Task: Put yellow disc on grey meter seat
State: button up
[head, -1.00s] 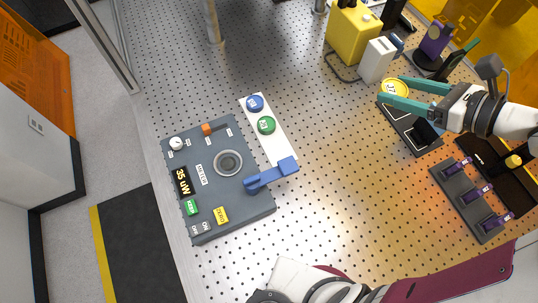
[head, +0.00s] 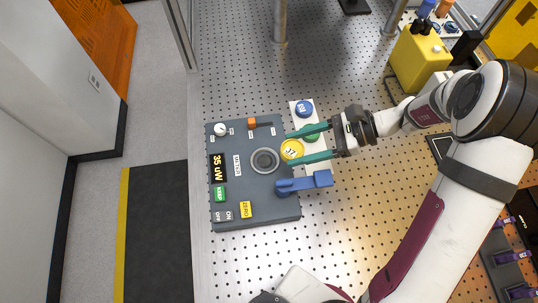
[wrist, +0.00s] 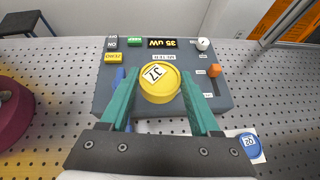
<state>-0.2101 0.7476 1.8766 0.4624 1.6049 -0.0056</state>
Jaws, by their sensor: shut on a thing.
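The yellow disc (head: 292,150), labelled 37, is held between the green fingers of my gripper (head: 308,146). In the wrist view the disc (wrist: 160,83) sits between the two fingertips (wrist: 158,85), label facing up. The grey meter (head: 235,140) lies on the perforated table. Its round seat (head: 265,161) shows bare in the head view, just left of the disc. In the wrist view the seat is hidden behind the disc. The disc is over the meter's right edge; its height above the panel is hard to tell.
A blue lever (head: 305,182) stands at the meter's right edge, close below the fingers. An orange slider (head: 252,122) and white knob (head: 220,129) are on the meter.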

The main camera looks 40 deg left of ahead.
jog(key=a+f, duration=0.1)
jog(key=a, duration=0.1)
jog(key=s+a+f, duration=0.2)
jog(key=a, duration=0.1)
jog(key=shift+a+f, duration=0.3)
jog(key=shift+a, duration=0.05)
jog(key=f, duration=0.4)
jog(key=shift+s+a+f, duration=0.1)
jog(key=shift+a+f, duration=0.05)
jog(key=shift+a, duration=0.05)
jog(key=shift+f, duration=0.1)
jog(key=o, duration=1.4)
